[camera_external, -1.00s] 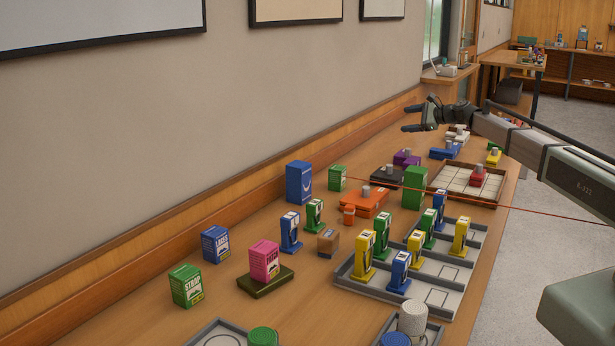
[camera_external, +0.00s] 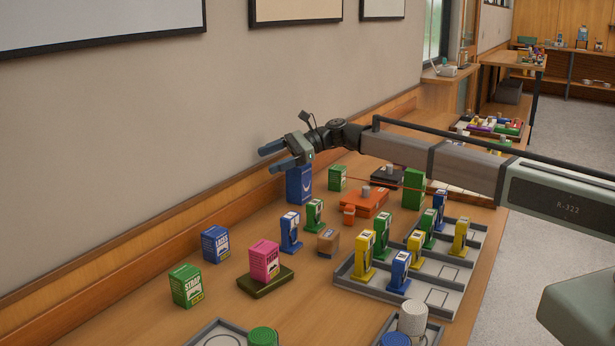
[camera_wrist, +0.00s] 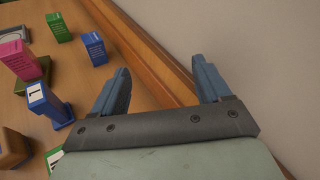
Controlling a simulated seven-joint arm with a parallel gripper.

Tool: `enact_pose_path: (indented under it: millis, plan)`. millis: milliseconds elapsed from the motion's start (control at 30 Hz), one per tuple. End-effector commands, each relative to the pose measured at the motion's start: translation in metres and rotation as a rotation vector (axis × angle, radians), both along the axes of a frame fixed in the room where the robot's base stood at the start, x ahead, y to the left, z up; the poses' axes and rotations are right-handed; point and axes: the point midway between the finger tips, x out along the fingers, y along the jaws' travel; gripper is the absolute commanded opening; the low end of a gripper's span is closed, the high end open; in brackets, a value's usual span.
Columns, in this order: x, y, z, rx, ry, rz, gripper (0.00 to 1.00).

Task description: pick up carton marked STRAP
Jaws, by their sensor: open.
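The green carton marked STRAP (camera_external: 187,286) stands upright on the bench at the front left in the external view. It also shows as a green carton (camera_wrist: 58,27) at the top left of the wrist view. My gripper (camera_external: 268,158) is open and empty, high over the back of the bench near the wall, above the tall blue box. It is well apart from the STRAP carton. In the wrist view its two blue-grey fingers (camera_wrist: 163,84) are spread with nothing between them.
A blue carton (camera_external: 215,244) and a pink carton (camera_external: 264,261) on a dark base stand near the STRAP carton. A tall blue box (camera_external: 299,186) is below my gripper. A divided grey tray (camera_external: 375,290) holds several yellow, green and blue pieces. The wall (camera_external: 200,110) runs close behind.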

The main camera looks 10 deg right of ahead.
Motion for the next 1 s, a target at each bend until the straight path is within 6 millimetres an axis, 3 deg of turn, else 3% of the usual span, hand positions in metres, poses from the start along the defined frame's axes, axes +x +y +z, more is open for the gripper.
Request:
enact_pose_path:
  millis: [33, 200, 400, 500, 700, 1000]
  plan:
    - [-0.024, 0.022, -0.006, -0.014, 0.02, 0.05, 0.77]
    - [-0.104, 0.082, -0.028, -0.077, 0.09, 0.207, 0.77]
    - [-0.198, 0.134, -0.05, -0.16, 0.16, 0.379, 0.77]
    - [-0.233, 0.15, -0.058, -0.196, 0.184, 0.44, 0.77]
    - [-0.271, 0.164, -0.067, -0.235, 0.21, 0.504, 0.77]
    - [-0.289, 0.181, -0.076, -0.24, 0.213, 0.513, 0.77]
